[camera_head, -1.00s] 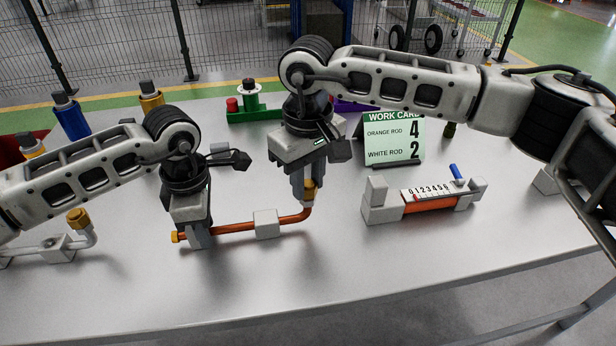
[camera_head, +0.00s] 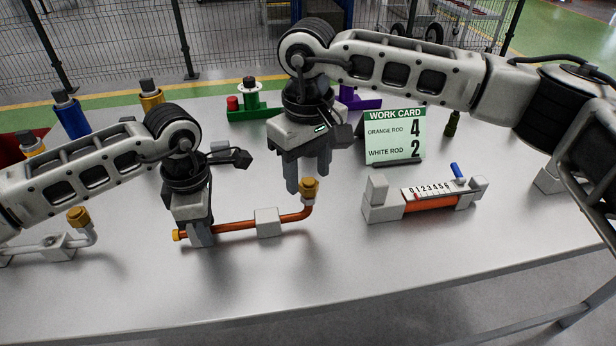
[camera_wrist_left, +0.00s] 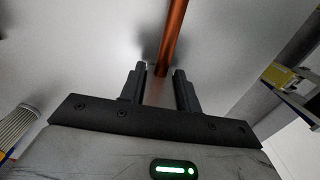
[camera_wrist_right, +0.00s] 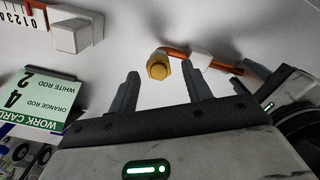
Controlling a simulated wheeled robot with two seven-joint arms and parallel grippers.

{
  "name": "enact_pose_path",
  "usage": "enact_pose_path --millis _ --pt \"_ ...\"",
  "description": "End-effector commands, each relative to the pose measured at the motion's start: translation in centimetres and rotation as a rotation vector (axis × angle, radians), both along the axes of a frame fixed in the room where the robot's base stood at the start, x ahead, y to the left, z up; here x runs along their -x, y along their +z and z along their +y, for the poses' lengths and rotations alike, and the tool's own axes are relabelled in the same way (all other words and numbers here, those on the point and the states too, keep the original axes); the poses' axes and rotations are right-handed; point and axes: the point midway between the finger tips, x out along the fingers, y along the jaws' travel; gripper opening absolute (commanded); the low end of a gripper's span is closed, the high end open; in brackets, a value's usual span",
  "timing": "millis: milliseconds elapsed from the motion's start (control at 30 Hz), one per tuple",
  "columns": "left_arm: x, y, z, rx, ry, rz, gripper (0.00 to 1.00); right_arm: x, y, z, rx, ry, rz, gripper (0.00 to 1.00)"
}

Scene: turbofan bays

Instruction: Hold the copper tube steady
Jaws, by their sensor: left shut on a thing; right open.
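The copper tube (camera_head: 238,226) runs left to right through a grey block (camera_head: 267,222) on the table. My right gripper (camera_head: 307,184) is open and empty, just behind the brass nut. In the right wrist view the nut (camera_wrist_right: 158,68) lies beyond the gap between the fingers, apart from them.
A work card (camera_head: 394,140) reads orange rod 4, white rod 2. A gauge stand with an orange rod (camera_head: 430,204) and number scale is at the right. A second, pale tube in a block (camera_head: 62,242) lies at the left. Blue (camera_head: 70,118) and yellow cylinders stand behind. The front table is clear.

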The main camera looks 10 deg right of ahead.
Motion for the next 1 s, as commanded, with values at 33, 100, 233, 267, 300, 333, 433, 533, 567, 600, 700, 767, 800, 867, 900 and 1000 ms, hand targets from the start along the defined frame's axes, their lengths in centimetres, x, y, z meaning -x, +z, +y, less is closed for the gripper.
enact_pose_path --millis 33,100,233,267,300,333,433,533,567,600,700,767,800,867,900,1000 --pt "0.0 -0.1 0.1 -0.004 0.001 0.001 0.0 -0.1 1.2 0.1 -0.002 0.001 -0.006 0.49" --pt "0.0 -0.1 0.2 -0.005 0.002 0.001 0.0 -0.1 2.7 0.1 -0.002 0.001 -0.005 0.49" --pt "0.0 -0.1 0.2 -0.005 0.002 0.001 0.0 -0.1 5.6 0.1 -0.001 0.001 -0.003 0.49" --pt "0.0 -0.1 0.2 -0.005 0.002 0.001 0.0 0.0 6.2 0.1 -0.001 0.002 -0.004 0.49" --pt "0.0 -0.1 0.2 -0.006 0.002 0.001 0.0 0.0 6.9 0.1 -0.001 0.003 -0.002 0.49" --pt "0.0 -0.1 0.2 -0.006 0.002 0.001 0.0 0.0 7.4 0.1 -0.001 0.003 -0.002 0.49" --pt "0.0 -0.1 0.2 -0.006 0.002 0.002 0.0 0.0 8.7 0.1 0.0 0.003 0.0 0.49" --pt "0.0 -0.1 0.2 -0.007 0.002 0.002 0.0 0.1 9.5 0.1 -0.001 0.004 0.0 0.49" --pt "0.0 -0.1 0.2 -0.007 0.002 0.002 0.0 0.1 9.6 0.1 0.0 0.004 0.001 0.49" --pt "0.0 -0.1 0.2 -0.007 0.002 0.002 0.0 0.1 9.8 0.1 0.0 0.004 0.002 0.49" --pt "0.0 -0.1 0.2 -0.007 0.002 0.002 0.0 0.1 9.8 0.1 0.001 0.004 0.003 0.49" --pt "0.0 -0.1 0.2 -0.007 0.002 0.002 0.0 0.1 9.8 0.1 0.0 0.004 0.002 0.49" --pt "0.0 -0.1 0.2 -0.007 0.002 0.002 0.0 0.1 9.8 0.1 0.0 0.004 0.002 0.49" --pt "0.0 -0.2 0.2 -0.008 0.002 0.002 0.0 0.1 9.8 0.1 0.0 0.004 0.002 0.49" --pt "0.0 -0.2 0.2 -0.008 0.002 0.002 0.0 0.1 9.8 0.1 0.0 0.004 0.002 0.49" --pt "0.0 -0.2 0.2 -0.008 0.002 0.003 0.44 0.1 9.8 0.1 0.0 0.004 0.002 0.49"
